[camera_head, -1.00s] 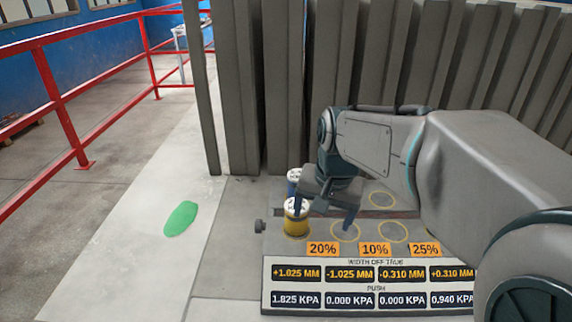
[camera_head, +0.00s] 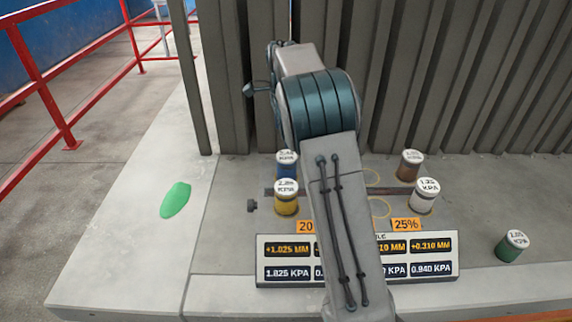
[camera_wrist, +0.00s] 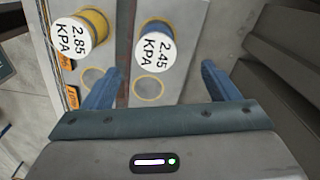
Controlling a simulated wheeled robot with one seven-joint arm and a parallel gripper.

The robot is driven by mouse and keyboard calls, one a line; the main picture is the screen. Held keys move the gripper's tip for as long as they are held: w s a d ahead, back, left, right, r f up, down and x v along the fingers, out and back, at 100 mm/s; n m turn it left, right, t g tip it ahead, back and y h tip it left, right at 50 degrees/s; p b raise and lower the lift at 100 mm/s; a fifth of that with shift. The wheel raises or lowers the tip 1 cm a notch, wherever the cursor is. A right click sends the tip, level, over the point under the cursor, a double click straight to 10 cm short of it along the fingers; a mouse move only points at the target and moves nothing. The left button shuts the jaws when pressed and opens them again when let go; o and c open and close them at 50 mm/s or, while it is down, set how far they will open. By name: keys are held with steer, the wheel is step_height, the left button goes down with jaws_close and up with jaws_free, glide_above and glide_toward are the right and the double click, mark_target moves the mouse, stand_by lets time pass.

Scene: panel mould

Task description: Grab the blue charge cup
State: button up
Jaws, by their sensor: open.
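The blue charge cup (camera_head: 287,168) stands upright on the grey slab behind the yellow cup, left of my arm in the head view. In the wrist view the blue cup (camera_wrist: 158,45) has a white lid reading 2.45 KPA. It lies beyond my fingertips, roughly in line with the gap between them. My gripper (camera_wrist: 160,78) is open and empty, its two blue fingers apart and not touching the cup. The head view shows my wrist in front of the panels; my fingers are hidden there.
The yellow cup (camera_head: 286,198), lid 2.85 KPA, stands close to the blue one. A brown cup (camera_head: 411,165), a white cup (camera_head: 424,196) and a green cup (camera_head: 512,246) stand to the right. Grey upright panels (camera_head: 440,80) rise close behind. A readout board (camera_head: 270,262) is in front.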

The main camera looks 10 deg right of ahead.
mark_target(284, 155)
step_height(284, 155, down, 8)
steer(key=shift+f+p, duration=0.25)
steer(key=shift+p, duration=0.35)
steer(key=shift+s+d+f+p, duration=0.1)
steer(key=shift+f+p, duration=0.25)
steer(key=shift+f, duration=0.55)
steer(key=shift+s+d+f+p, duration=0.15)
steer(key=shift+f+p, duration=0.15)
steer(key=shift+f, duration=0.55)
steer(key=shift+s+d+f+p, duration=0.1)
steer(key=shift+f+p, duration=0.25)
steer(key=shift+f, duration=0.55)
steer(key=shift+w, duration=0.1)
steer(key=c, duration=1.3)
